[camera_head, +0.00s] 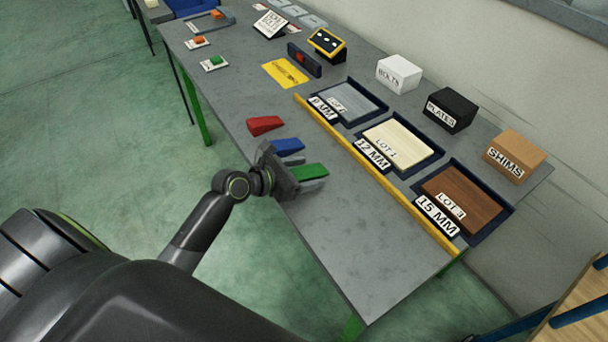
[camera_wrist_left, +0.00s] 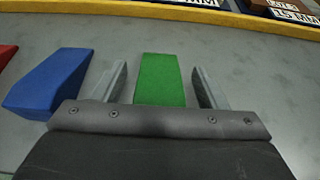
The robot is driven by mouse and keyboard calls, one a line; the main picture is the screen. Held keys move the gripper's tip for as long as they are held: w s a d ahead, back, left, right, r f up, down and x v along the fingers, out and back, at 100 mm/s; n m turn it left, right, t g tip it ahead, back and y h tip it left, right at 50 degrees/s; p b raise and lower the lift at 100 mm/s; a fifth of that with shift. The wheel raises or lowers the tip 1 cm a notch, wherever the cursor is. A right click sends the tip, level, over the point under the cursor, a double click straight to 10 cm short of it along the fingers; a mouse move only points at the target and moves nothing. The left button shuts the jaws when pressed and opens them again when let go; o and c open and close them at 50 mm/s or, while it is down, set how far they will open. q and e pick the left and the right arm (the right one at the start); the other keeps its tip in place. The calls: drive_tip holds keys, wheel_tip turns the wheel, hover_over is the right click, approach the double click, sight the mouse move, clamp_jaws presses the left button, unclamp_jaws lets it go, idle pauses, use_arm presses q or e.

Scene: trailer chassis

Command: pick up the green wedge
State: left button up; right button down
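The green wedge (camera_head: 308,171) lies on the grey table near its front edge. In the left wrist view the green wedge (camera_wrist_left: 160,80) sits between the two fingers of my left gripper (camera_wrist_left: 161,82), with a gap on each side. My left gripper (camera_head: 305,178) is open, low at the table, with its fingers around the wedge; it does not grip it. In the head view the gripper's body hides the wedge's near end. My right gripper is not in view.
A blue wedge (camera_head: 288,146) lies just beside the left gripper, and a red wedge (camera_head: 265,125) lies farther along. A yellow strip (camera_head: 376,172) runs in front of trays with a grey, a cream and a brown block. The table's right front part is clear.

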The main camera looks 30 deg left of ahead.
use_arm(q)
drive_tip(key=c, duration=1)
drive_tip(key=shift+c, duration=0.2)
